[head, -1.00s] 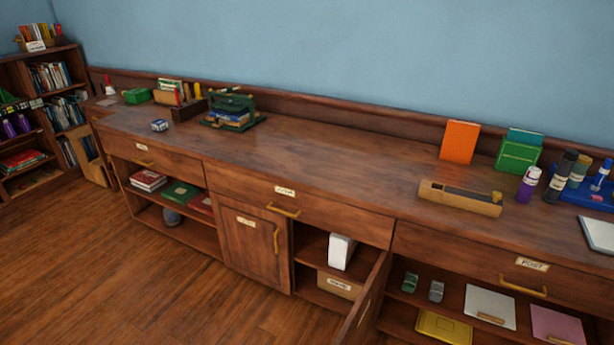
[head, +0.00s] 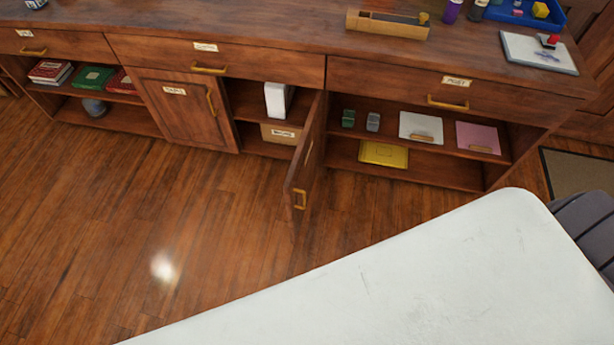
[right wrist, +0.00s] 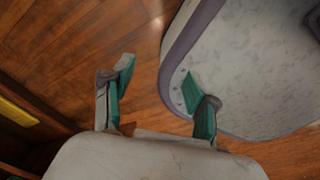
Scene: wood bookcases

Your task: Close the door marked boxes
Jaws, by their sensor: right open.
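A wooden cabinet door (head: 309,160) stands wide open in the head view, swung out from the cabinet front over the floor. Its handle (head: 299,199) is near its free edge. The label on its face is seen edge-on and I cannot read it. Behind it, the open compartment (head: 248,103) holds a white upright item (head: 278,100) and a labelled box (head: 281,133). My right gripper (right wrist: 158,75) shows in the right wrist view, open and empty above the floor, apart from the door. My left gripper is not in view.
A closed labelled door (head: 182,113) is left of the compartment. Right of the open door, open shelves hold grey blocks, a yellow folder (head: 383,154) and a pink sheet (head: 478,137). Drawers run above. The wood floor (head: 150,220) before the cabinets is clear.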

